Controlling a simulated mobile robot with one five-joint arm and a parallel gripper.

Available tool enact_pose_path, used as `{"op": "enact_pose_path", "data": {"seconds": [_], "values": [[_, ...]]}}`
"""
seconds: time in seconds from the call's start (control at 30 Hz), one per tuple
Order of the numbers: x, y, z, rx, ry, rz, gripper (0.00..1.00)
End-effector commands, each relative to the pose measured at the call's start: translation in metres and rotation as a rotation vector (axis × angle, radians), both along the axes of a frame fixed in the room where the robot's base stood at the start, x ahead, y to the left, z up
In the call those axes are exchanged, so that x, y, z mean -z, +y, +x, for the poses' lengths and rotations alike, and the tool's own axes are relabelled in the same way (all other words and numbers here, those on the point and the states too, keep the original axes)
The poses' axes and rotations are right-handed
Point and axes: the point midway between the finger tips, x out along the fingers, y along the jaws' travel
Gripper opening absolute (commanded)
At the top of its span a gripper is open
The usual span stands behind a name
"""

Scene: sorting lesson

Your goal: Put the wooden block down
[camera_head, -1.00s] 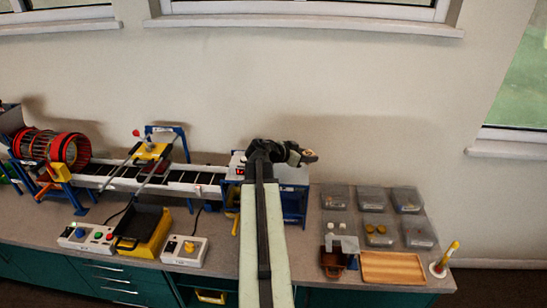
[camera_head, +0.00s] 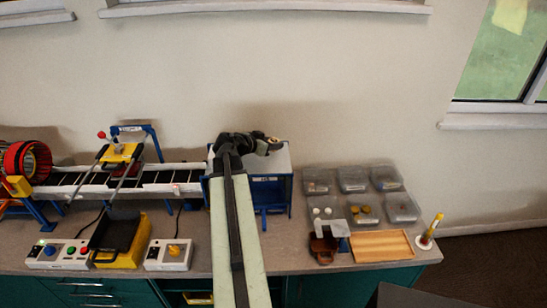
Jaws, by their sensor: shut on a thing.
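My gripper (camera_head: 272,144) is at the end of my arm, above the white-topped blue stand (camera_head: 270,189) at the right end of the conveyor. It is shut on a small tan piece, the wooden block (camera_head: 274,140), of which only a little shows at the fingertips. The dark fingers hide most of the block. The block looks held in the air, but its height above the stand cannot be told.
The conveyor (camera_head: 85,187) runs left from the stand. To the right are several clear bins (camera_head: 353,180), a brown cup-like holder (camera_head: 323,247), an empty-looking wooden tray (camera_head: 381,246) and a yellow marker on a white base (camera_head: 430,232). Control boxes (camera_head: 168,254) line the front left.

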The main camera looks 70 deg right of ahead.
Motion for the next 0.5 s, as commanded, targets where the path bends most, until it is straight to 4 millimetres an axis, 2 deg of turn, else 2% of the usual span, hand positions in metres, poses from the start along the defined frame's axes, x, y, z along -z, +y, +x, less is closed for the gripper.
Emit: {"op": "enact_pose_path", "data": {"seconds": [0.23, 0.5], "values": [[0.038, 0.0, -0.001, 0.001, 0.0, 0.0, 0.0], [0.035, -0.001, -0.001, 0.002, 0.0, 0.0, 0.0]]}}
